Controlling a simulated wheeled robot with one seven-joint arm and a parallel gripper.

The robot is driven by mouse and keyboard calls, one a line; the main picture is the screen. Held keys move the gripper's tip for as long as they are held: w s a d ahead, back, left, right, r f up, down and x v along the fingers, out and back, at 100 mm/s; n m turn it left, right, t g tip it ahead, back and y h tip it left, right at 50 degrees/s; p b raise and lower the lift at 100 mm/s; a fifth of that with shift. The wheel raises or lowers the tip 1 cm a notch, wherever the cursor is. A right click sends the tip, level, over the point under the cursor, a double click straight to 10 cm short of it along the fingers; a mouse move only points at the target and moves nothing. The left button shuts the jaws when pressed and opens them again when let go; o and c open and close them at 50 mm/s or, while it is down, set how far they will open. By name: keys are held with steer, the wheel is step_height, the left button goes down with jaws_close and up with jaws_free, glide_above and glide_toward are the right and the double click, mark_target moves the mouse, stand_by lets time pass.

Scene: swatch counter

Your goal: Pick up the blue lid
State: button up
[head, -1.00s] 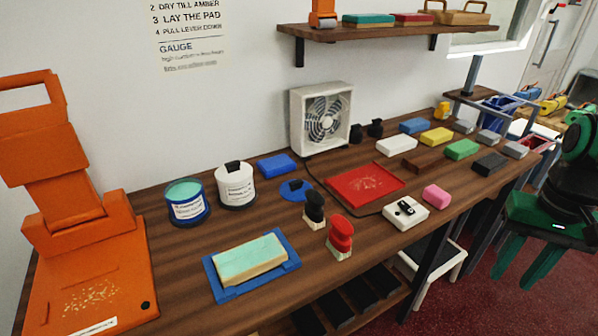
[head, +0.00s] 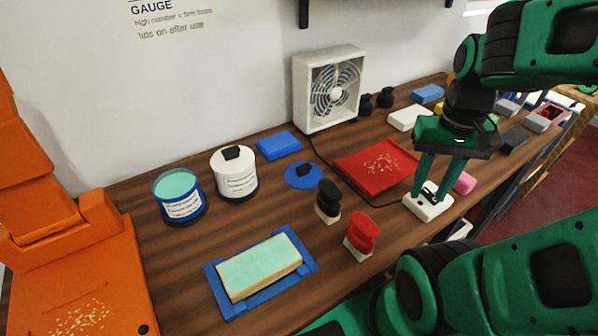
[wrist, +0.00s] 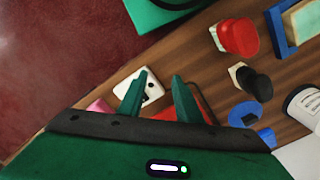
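The blue lid (head: 303,176) is a flat round disc with a black knob. It lies on the wooden counter between the blue block and the black-knobbed stamp. It also shows at the lower right of the wrist view (wrist: 243,116), off to the right of my fingers. My gripper (head: 431,196) is open and empty, fingers pointing down, over or close to the white gauge box (head: 428,208), well to the right of the lid. Its two green fingers also show in the wrist view (wrist: 160,76). I cannot tell whether they touch the box.
A black stamp (head: 327,202) and a red stamp (head: 361,235) stand in front of the lid. A red mat (head: 376,165) lies to its right. A white lidded tub (head: 235,176), an open blue tub (head: 180,199) and a blue block (head: 278,146) are behind and left. A fan (head: 330,90) stands behind.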

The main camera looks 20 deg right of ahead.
steer(key=shift+o, duration=0.9)
steer(key=shift+s, duration=0.1)
step_height(320, 180, up, 3)
steer(key=n, duration=2.6)
glide_above(304, 166)
steer(key=shift+n, duration=0.3)
step_height(304, 166, down, 11)
steer(key=shift+r, duration=0.15)
steer(key=shift+c, duration=0.7)
jaws_close()
